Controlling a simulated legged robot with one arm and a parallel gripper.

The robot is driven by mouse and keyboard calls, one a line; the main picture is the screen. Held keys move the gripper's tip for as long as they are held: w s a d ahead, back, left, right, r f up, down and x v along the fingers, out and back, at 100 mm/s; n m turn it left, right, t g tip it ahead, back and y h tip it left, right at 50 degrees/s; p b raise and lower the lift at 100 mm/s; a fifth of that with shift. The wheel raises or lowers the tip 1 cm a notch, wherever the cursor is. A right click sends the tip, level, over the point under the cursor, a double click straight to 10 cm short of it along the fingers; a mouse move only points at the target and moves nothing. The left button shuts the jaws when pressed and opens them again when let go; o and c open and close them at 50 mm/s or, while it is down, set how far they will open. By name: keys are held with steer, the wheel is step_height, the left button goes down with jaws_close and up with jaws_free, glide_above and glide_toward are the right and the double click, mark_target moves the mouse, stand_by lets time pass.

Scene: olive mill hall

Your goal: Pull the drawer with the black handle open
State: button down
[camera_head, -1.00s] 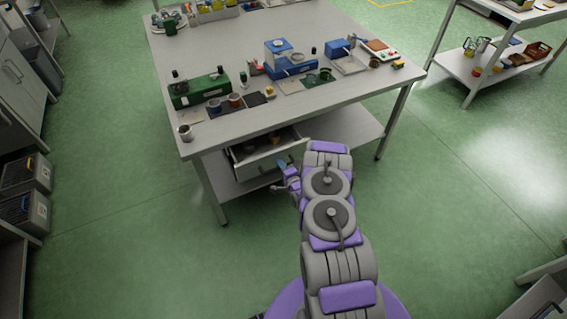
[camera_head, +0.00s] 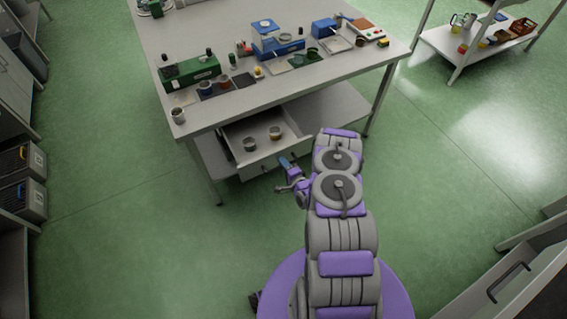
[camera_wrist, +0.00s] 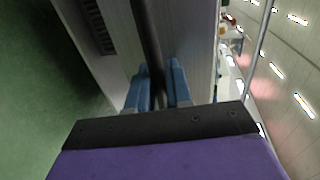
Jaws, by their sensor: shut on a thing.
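The drawer (camera_head: 240,133) under the workbench top stands open toward me, with two small cups (camera_head: 275,133) inside it. Its black handle (camera_wrist: 147,35) runs as a dark bar between the blue fingers in the wrist view. My gripper (camera_wrist: 158,88) is shut on this handle, in front of the pale drawer front (camera_wrist: 185,30). In the head view my gripper (camera_head: 287,176) is at the drawer's front right, and the handle is mostly hidden by it.
The workbench top (camera_head: 225,118) above the drawer carries a green box (camera_head: 190,72), blue devices (camera_head: 278,45) and several small items. A lower shelf (camera_head: 325,108) lies beneath. Crates (camera_head: 22,180) stand at the left. Green floor is clear left of the drawer.

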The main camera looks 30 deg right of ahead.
steer(key=shift+f, duration=0.15)
steer(key=c, duration=1.3)
jaws_free()
steer(key=shift+o, duration=0.4)
steer(key=shift+s, duration=0.1)
steer(key=p+v, duration=0.5)
steer(key=v, duration=1.2)
steer(key=shift+d, duration=0.1)
